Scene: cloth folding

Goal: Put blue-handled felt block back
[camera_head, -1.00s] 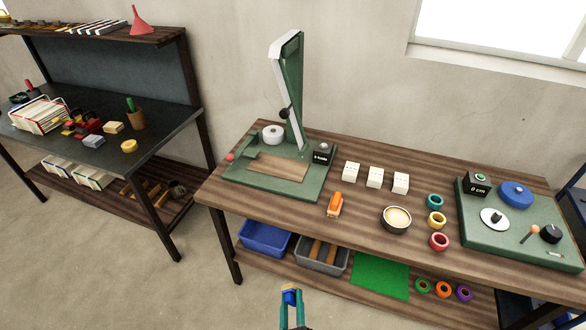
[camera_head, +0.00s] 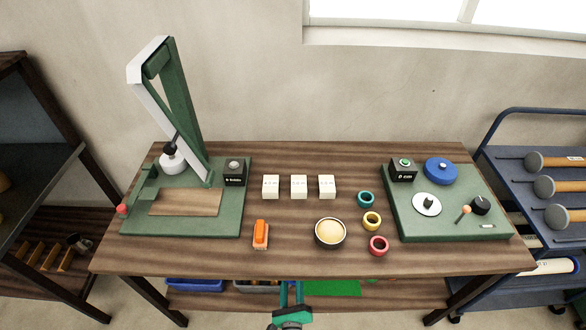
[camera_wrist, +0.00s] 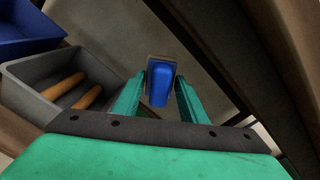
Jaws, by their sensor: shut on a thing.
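The blue-handled felt block (camera_wrist: 160,84) is between my fingers in the wrist view. Its blue handle faces the camera and a tan edge shows at its far end. My gripper (camera_wrist: 160,92) is shut on it, with a green finger on each side. In the head view my gripper (camera_head: 291,292) is low in front of the wooden workbench (camera_head: 290,262), below the top's front edge. The block cannot be made out there.
On the bench stand a green press (camera_head: 170,225), an orange-topped item (camera_head: 261,234), white boxes (camera_head: 299,187), a round tin (camera_head: 330,246), coloured rings (camera_head: 372,221) and a green device base (camera_head: 450,228). A grey bin (camera_wrist: 38,85) and blue bin (camera_wrist: 22,28) sit on the lower shelf.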

